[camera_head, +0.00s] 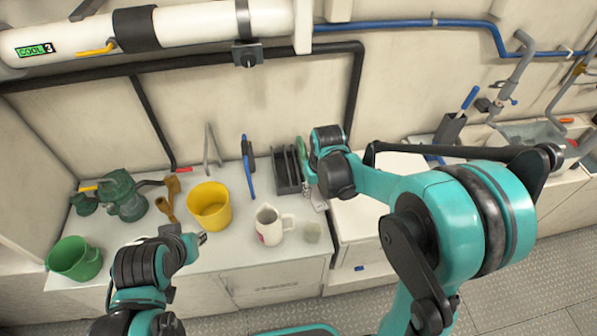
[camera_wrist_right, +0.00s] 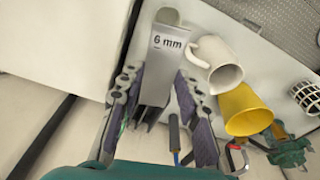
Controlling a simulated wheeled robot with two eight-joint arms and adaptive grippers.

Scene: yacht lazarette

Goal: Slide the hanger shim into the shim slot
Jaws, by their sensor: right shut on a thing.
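The hanger shim (camera_wrist_right: 163,65) is a grey plate marked "6 mm" in the right wrist view. My right gripper (camera_wrist_right: 160,82) is shut on it, with one finger along each side. In the head view my right gripper (camera_head: 311,180) is at the right edge of the dark slotted rack (camera_head: 287,172), and the pale shim (camera_head: 319,201) shows just below it. Dark prongs show behind the shim's lower end in the wrist view; whether it is in a slot cannot be told. My left gripper (camera_head: 198,239) is over the counter's front, its finger gap unclear.
A white mug (camera_head: 269,225) and a small pale cup (camera_head: 312,232) stand in front of the rack. A yellow bucket (camera_head: 210,206), a blue-handled tool (camera_head: 248,168), a green pump (camera_head: 122,196) and a green bucket (camera_head: 75,258) are to the left. A wall rises behind.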

